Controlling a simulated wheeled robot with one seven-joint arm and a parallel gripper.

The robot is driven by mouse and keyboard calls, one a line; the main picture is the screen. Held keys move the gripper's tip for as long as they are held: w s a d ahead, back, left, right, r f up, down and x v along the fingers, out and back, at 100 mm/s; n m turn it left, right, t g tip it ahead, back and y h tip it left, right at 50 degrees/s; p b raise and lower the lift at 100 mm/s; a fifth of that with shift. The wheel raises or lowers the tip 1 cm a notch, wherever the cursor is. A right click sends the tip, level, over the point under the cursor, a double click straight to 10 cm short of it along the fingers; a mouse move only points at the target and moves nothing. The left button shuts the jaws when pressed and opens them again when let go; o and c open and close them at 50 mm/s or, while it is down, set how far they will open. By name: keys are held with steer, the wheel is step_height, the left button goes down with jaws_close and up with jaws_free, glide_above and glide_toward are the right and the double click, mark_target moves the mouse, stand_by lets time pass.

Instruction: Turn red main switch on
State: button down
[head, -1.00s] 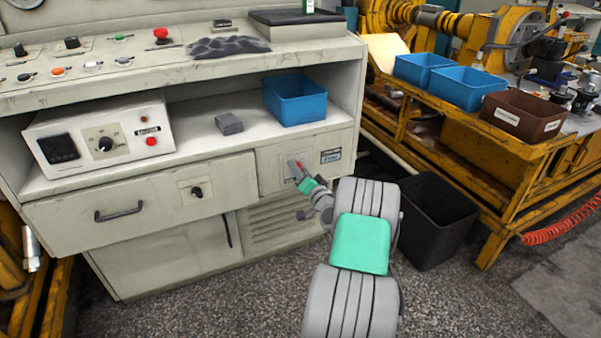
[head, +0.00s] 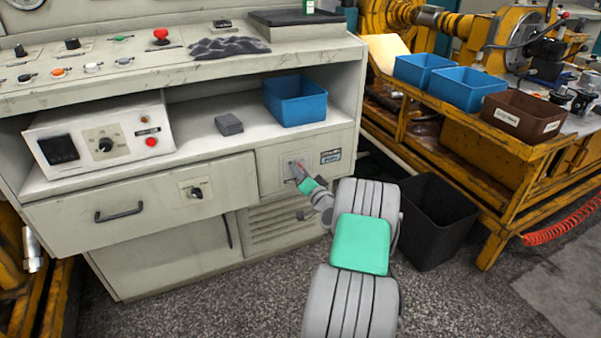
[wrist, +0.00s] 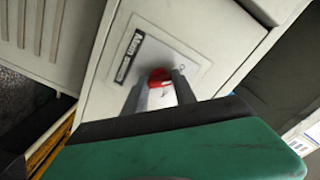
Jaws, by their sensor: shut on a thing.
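The red main switch (wrist: 160,78) sits on a light plate (wrist: 150,50) labelled "Main" on the cabinet front. In the wrist view my gripper (wrist: 158,88) has one finger on each side of the red knob and is shut on it. The gripper partly covers the knob and some of the plate markings. The exact angle of the knob is hard to tell.
A blue bin (head: 295,100) and a small grey block (head: 229,124) stand on the shelf above. A black knob (head: 196,192) is on the panel to the left. A black waste bin (head: 437,218) stands on the floor to the right, beside a yellow bench (head: 510,190).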

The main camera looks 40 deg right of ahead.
steer(key=shift+m+p, duration=3.25)
steer(key=shift+m, duration=5.35)
steer(key=c, duration=1)
jaws_free()
steer(key=shift+s, duration=0.1)
